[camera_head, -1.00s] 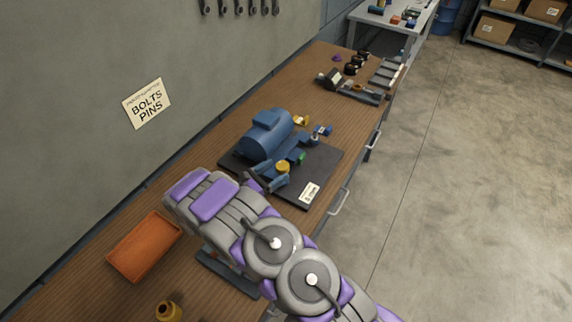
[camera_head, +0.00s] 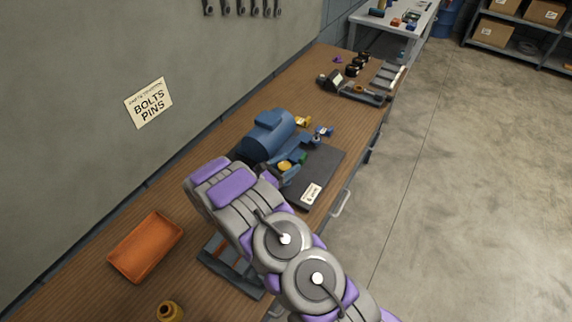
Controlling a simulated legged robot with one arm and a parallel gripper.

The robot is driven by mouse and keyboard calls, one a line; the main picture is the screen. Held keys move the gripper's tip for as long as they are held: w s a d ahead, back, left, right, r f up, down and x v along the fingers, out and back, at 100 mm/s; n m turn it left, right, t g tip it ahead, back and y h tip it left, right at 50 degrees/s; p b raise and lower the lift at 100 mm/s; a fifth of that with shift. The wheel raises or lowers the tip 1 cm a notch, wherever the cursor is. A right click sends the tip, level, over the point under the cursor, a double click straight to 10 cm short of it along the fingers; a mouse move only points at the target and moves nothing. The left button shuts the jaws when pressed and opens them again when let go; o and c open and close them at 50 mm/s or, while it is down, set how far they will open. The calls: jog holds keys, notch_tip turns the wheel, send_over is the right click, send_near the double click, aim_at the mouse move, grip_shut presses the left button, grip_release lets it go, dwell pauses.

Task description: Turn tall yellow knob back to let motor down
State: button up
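The blue motor (camera_head: 268,138) lies on a dark base plate (camera_head: 322,165) on the wooden bench. A round yellow knob (camera_head: 285,166) shows at the near side of the motor, close to my arm, with blue brackets around it. A second yellow part (camera_head: 302,121) stands at the far side of the motor. Which of the two is taller I cannot tell. My arm reaches in from the lower right and covers the near left corner of the plate. My gripper is hidden behind my arm, so its fingers and any contact with the knob do not show.
A green part (camera_head: 302,158) and a blue part with a white mark (camera_head: 323,130) sit by the motor. An orange tray (camera_head: 146,247) and a yellow-brown object (camera_head: 169,311) lie at the near left. A dark rack (camera_head: 229,267) is under my arm. The wall borders the bench.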

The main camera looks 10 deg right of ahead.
jog(key=shift+d, duration=0.25)
jog(key=c, duration=0.5)
jog(key=shift+o, duration=0.2)
jog(key=shift+w+a+r+n+t, duration=0.1)
jog(key=shift+w+n+t, duration=0.05)
jog(key=shift+n+t, duration=0.2)
jog(key=shift+w+a+n+t+y+b, duration=0.1)
jog(key=shift+n+t+y+b, duration=0.4)
jog(key=shift+n+t+y, duration=0.6)
jog(key=shift+n+t+y+b, duration=0.5)
jog(key=shift+t+y, duration=0.2)
jog(key=shift+t, duration=0.15)
jog(key=shift+w+a+n+t+y+b, duration=0.15)
jog(key=shift+n+t+y+b, duration=0.15)
jog(key=shift+n+t+y, duration=0.25)
jog(key=o, duration=0.9)
jog(key=shift+o, duration=0.2)
